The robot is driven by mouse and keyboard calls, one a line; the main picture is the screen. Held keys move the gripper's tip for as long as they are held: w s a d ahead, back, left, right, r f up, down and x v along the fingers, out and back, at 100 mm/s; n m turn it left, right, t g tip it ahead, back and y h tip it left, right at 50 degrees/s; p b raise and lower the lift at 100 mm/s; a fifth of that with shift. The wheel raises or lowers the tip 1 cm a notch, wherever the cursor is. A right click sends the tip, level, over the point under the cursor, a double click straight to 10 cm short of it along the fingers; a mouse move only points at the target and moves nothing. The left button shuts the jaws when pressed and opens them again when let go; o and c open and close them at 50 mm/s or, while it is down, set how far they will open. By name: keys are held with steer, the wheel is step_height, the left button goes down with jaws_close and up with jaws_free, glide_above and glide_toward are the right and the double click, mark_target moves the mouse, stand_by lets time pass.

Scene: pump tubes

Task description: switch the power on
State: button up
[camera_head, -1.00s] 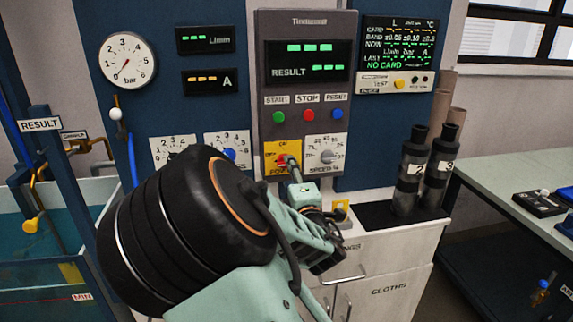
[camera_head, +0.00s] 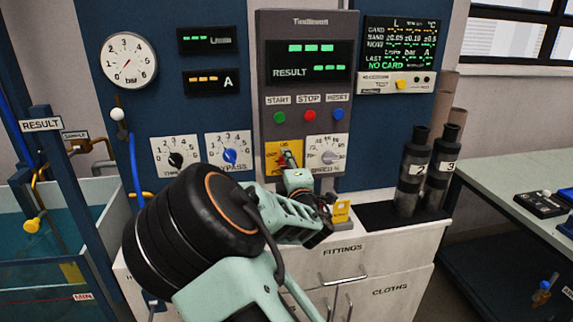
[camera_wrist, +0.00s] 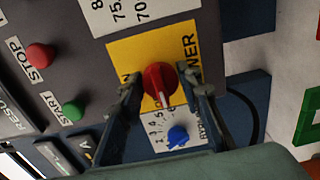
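The power switch is a red rotary knob (camera_wrist: 160,84) on a yellow plate (camera_wrist: 128,50), with a white pointer line at the lower side of the knob in the wrist view. Black lettering on the plate reads "ON" and "POWER", partly hidden by the fingers. In the head view the yellow plate (camera_head: 272,163) is low on the grey control panel (camera_head: 303,25); the knob there is mostly behind my gripper. My gripper (camera_wrist: 165,90) is open, one finger on each side of the knob. Gaps seem to show between fingers and knob; contact cannot be told.
Green start (camera_head: 279,117), red stop (camera_head: 308,116) and blue reset (camera_head: 337,115) buttons sit above. A speed dial (camera_head: 326,156) is right of the switch, a bypass dial (camera_head: 230,156) left. Black cylinders (camera_head: 412,170) stand right on the cabinet (camera_head: 380,262). Panel displays show lit dashes.

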steer(key=c, duration=0.6)
steer(key=shift+c, duration=0.2)
steer(key=shift+m+b, duration=0.35)
steer(key=shift+m, duration=0.05)
steer(key=m+b, duration=0.2)
steer(key=shift+f+m, duration=0.1)
steer(key=shift+m, duration=0.3)
steer(key=m+b, duration=0.4)
steer(key=b, duration=0.1)
steer(key=shift+d+f+m, duration=0.1)
steer(key=shift+m, duration=0.2)
steer(key=m+b, duration=0.5)
steer(key=b, duration=0.1)
steer(key=m+b, duration=0.3)
steer(key=m, duration=0.1)
steer(key=shift+m, duration=0.3)
steer(key=shift+b, duration=0.35)
